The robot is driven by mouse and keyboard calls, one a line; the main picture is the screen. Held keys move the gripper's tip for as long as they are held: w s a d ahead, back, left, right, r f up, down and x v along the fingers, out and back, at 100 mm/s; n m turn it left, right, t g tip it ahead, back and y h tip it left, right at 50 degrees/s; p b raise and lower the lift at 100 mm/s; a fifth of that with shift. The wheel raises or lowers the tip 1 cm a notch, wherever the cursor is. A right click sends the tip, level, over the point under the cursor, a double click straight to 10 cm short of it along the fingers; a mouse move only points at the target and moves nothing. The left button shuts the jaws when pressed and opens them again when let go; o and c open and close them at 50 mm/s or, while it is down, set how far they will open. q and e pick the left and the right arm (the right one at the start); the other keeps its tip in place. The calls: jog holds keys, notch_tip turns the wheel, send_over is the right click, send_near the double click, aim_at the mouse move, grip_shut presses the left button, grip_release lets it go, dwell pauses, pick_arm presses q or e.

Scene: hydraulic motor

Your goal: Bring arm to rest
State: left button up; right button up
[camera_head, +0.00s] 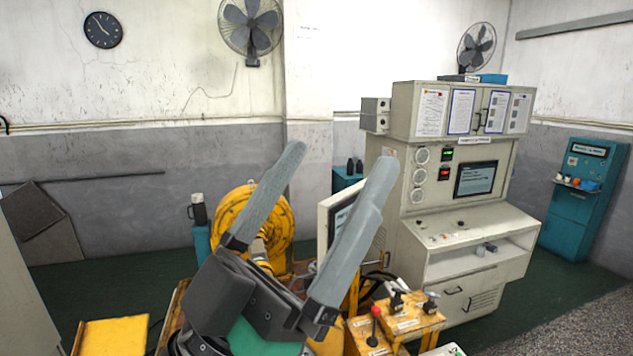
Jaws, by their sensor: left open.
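My left gripper (322,208) is large in the middle of the head view, close to the camera. Its two long grey fingers point up and to the right and stand apart, with nothing between them. Behind it is the yellow round housing of a machine (285,222), partly hidden by the near finger and the gripper body. My right gripper does not show.
A grey control cabinet (415,225) with a screen and gauges stands at the right. A yellow lever box (407,318) with a red-knobbed lever is below right of my gripper. A yellow block (112,337) is at lower left. A teal cabinet (577,205) stands far right.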

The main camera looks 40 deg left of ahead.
pick_arm(q)
notch_tip(320, 180, up, 7)
jog(key=p, duration=0.6)
jog(key=shift+s+f, duration=0.2)
jog(key=shift+s, duration=0.1)
jog(key=shift+f, duration=0.4)
jog(key=shift+c, duration=1.3)
